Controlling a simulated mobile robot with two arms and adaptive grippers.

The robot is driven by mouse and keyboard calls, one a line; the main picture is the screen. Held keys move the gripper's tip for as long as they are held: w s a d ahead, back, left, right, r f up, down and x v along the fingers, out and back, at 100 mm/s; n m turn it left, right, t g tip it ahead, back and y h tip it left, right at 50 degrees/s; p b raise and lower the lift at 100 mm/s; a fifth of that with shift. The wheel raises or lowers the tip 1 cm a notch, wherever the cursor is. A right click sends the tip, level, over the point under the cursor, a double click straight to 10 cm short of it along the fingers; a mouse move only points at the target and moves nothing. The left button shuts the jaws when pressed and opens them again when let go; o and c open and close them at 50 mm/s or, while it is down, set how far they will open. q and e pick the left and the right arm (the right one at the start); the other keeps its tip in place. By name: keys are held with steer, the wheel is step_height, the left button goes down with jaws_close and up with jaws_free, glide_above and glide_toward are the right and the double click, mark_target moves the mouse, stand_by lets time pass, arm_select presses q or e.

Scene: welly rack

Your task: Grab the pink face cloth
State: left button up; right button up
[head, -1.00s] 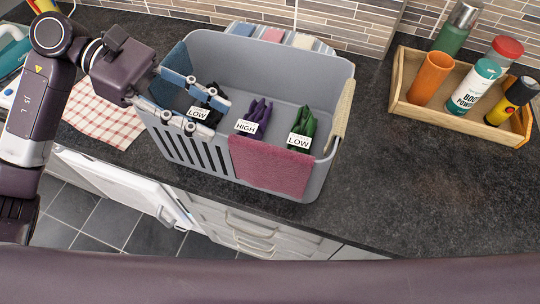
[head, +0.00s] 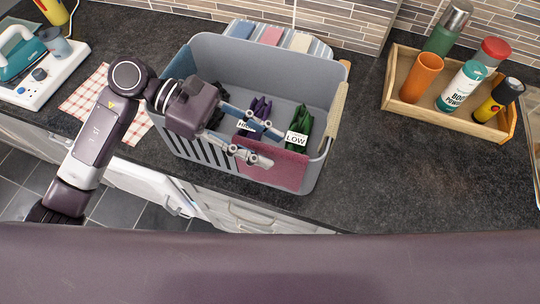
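The dark pink cloth (head: 282,174) hangs over the front rim of the grey slatted bin (head: 320,62), towards its right. My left gripper (head: 275,149) is open at the cloth's upper edge. One finger reaches over the inside of the bin and the other lies in front of the cloth, with the rim between them in the picture. I cannot tell whether either finger touches the cloth. My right gripper is not in view.
Inside the bin stand purple gloves (head: 262,106) and green gloves (head: 304,120) with labels. A beige cloth (head: 338,110) hangs on the right rim. A wooden tray (head: 400,105) with several bottles stands at right. The counter between is clear.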

arm_select(q)
steer(key=shift+a, duration=0.1)
steer(key=shift+c, duration=0.7)
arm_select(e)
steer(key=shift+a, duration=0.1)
arm_select(q)
jaws_close()
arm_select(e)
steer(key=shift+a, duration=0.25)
